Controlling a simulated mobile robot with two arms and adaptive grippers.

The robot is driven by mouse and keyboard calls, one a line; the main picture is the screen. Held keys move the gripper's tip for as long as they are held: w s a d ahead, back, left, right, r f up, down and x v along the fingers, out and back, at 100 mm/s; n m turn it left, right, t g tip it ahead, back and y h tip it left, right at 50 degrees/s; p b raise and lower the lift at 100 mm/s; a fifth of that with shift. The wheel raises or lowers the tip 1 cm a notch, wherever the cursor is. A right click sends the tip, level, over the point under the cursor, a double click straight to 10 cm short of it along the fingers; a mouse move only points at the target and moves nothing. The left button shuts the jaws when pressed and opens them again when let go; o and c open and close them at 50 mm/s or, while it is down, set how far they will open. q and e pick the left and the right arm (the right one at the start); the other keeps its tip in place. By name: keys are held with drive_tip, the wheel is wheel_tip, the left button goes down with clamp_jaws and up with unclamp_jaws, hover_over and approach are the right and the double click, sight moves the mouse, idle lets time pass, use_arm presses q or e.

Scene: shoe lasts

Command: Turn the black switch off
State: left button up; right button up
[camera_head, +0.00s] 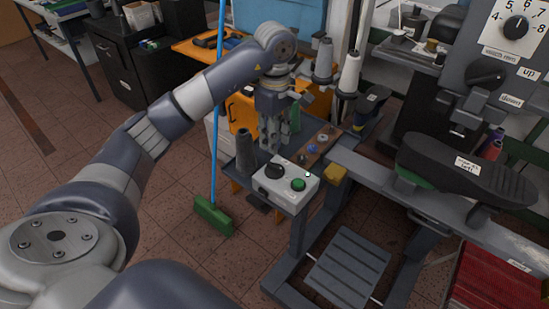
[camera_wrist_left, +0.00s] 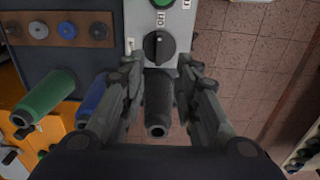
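The black switch (camera_head: 274,171) is a round knob on a light grey control box (camera_head: 267,187), beside a green button (camera_head: 298,184). My left gripper (camera_head: 276,143) is above and behind the box in the head view. In the left wrist view my left gripper (camera_wrist_left: 160,67) has its fingers spread to either side of the switch, with nothing held. My right gripper is not in view.
A dark thread cone (camera_head: 245,152) stands left of the box; it also shows between my fingers in the left wrist view (camera_wrist_left: 158,103). A wooden strip with round pieces (camera_head: 318,146) lies behind the box. A black shoe (camera_head: 465,170) is at right. A green broom (camera_head: 213,215) stands left.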

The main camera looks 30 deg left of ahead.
sight(275, 165)
use_arm(q)
wheel_tip(275, 165, down, 3)
drive_tip(key=shift+f+p, duration=0.15)
drive_tip(key=shift+p, duration=0.15)
wheel_tip(275, 165, down, 6)
drive_tip(key=shift+r+p, duration=0.25)
drive_tip(key=shift+p, duration=0.35)
drive_tip(key=shift+w+f, duration=0.1)
drive_tip(key=shift+f, duration=0.1)
clamp_jaws()
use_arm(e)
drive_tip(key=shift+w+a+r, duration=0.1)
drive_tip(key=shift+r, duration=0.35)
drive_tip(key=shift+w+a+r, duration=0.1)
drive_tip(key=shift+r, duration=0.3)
